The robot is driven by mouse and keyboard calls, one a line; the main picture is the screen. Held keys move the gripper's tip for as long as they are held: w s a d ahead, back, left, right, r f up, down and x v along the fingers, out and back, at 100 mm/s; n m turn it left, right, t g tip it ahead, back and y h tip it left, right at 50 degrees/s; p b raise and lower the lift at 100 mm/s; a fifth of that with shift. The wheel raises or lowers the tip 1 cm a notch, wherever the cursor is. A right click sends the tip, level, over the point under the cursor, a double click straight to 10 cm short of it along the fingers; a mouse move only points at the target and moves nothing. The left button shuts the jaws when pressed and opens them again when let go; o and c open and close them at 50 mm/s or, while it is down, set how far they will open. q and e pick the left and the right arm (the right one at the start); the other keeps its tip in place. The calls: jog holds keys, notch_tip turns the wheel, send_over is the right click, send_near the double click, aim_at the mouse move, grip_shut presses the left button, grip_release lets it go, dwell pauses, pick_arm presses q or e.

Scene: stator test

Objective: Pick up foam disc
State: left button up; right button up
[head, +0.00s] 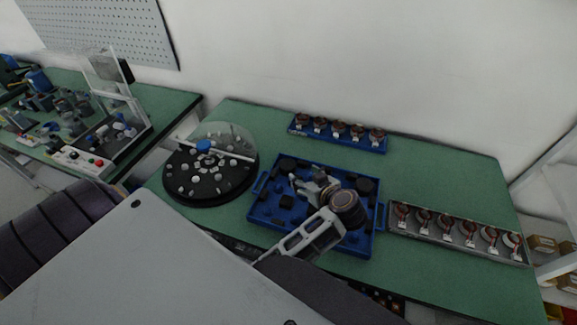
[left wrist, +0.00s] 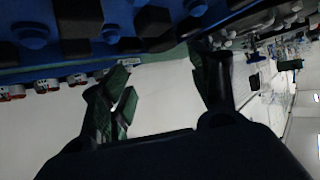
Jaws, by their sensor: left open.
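A blue tray (head: 256,207) lies on the green table and holds several black pieces. Another dark round piece (head: 366,185) sits at the far right. I cannot tell which one the task names. My left gripper (head: 306,188) is over the middle of the tray, open and empty. In the left wrist view its two fingers (left wrist: 165,92) stand apart, with the tray's blue edge (left wrist: 85,66) and dark pieces above them. My arm hides part of the tray. My right gripper is not in view.
A round black turntable (head: 187,193) with small pale parts and a clear dome stands left of the tray. A blue rack (head: 336,143) of copper-wound parts is behind. A grey tray (head: 453,236) of similar parts lies right. The table's far right is clear.

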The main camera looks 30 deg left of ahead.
aim_at(289, 167)
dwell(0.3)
pick_arm(q)
jog(key=shift+x, duration=4.35)
jog(key=shift+a, duration=0.1)
jog(key=shift+x, duration=2.45)
jog(key=c, duration=0.4)
